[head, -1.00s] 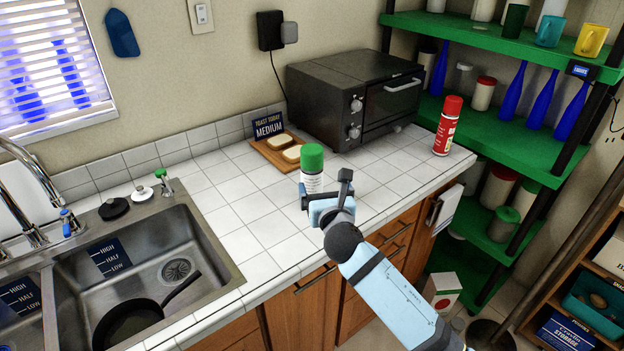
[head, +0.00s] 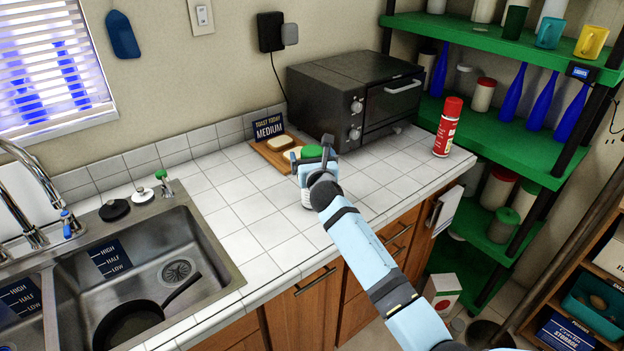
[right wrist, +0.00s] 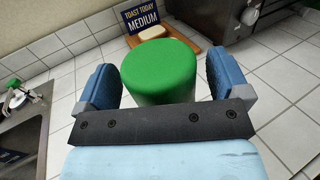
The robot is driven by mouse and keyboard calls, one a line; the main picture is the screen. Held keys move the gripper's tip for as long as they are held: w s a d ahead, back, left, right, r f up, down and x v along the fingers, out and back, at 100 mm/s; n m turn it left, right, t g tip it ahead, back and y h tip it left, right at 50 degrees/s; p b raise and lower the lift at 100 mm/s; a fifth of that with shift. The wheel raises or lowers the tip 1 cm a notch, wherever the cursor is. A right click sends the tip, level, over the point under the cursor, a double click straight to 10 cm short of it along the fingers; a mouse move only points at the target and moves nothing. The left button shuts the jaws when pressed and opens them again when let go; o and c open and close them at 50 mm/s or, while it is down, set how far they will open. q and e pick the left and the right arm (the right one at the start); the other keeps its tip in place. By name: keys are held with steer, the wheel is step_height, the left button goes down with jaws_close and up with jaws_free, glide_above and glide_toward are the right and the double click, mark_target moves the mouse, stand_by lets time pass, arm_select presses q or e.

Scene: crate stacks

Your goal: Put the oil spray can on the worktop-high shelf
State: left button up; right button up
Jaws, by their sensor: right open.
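A white can with a green cap (head: 312,151) stands upright on the tiled worktop. My right gripper (head: 314,166) is at it and hides much of its body. In the right wrist view the green cap (right wrist: 160,72) shows between the two open blue fingers, with a gap on either side. A red spray can with a red cap (head: 447,130) stands at the worktop's right end; I cannot read either label. The green shelf unit's middle board (head: 515,143) is right of the worktop, at about its height. My left gripper is not in view.
A black toaster oven (head: 350,95) stands at the back, beside a board (head: 270,158) with bread and a sign. Blue bottles (head: 543,103) and jars stand at the middle shelf's back; its front is clear. The sink (head: 215,265) with a pan is at left.

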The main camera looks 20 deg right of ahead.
steer(key=shift+w, duration=0.1)
steer(key=shift+c, duration=0.2)
steer(key=shift+r, duration=0.1)
steer(key=c, duration=1.5)
